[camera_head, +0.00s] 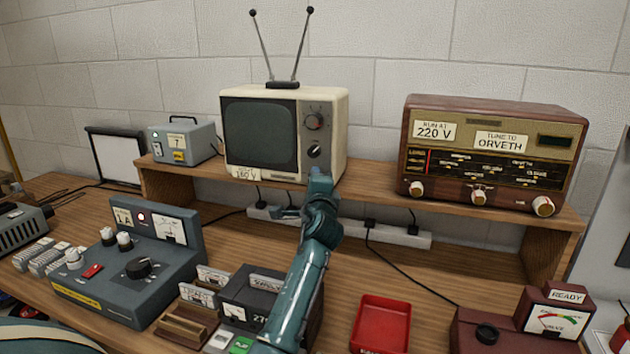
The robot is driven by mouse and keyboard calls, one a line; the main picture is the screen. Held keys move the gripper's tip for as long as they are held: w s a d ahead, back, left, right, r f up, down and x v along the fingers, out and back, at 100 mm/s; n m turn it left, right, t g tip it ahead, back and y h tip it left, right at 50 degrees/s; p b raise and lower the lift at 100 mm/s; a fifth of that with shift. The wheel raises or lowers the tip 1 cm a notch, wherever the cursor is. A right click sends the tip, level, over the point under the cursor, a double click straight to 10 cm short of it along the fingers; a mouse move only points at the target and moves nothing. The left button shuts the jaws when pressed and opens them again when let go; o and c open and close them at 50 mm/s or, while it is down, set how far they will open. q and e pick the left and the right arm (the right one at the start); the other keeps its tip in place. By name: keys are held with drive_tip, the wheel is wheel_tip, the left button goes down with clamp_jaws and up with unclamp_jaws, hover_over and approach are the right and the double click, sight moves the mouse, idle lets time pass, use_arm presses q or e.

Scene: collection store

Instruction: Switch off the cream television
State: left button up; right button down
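The cream television (335,130) stands on the wooden shelf, antenna up. Its screen (260,132) is dark grey with no picture visible. Two round knobs sit on its right-hand panel: an upper knob (314,121) and a lower knob (315,151) with a pale pointer mark. A label reading about 160 V is at its lower left.
A brown radio (490,150) stands right on the shelf (380,197); a small grey box (185,142) stands left. A power strip (400,235) with cables lies underneath. On the bench are a blue-grey control box (130,270), a dark meter box (250,290), and a red tray (381,325).

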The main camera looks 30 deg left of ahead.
drive_tip(key=shift+w+d, duration=0.1)
drive_tip(key=shift+w, duration=0.05)
use_arm(q)
drive_tip(key=o, duration=1)
use_arm(e)
drive_tip(key=shift+w+r, duration=0.1)
drive_tip(key=shift+r, duration=0.05)
use_arm(q)
drive_tip(key=shift+s, duration=0.1)
drive_tip(key=b+v, duration=0.2)
drive_tip(key=v, duration=1.1)
use_arm(e)
drive_tip(key=shift+a+f+y, duration=0.25)
drive_tip(key=shift+f+y, duration=0.05)
drive_tip(key=shift+f, duration=0.05)
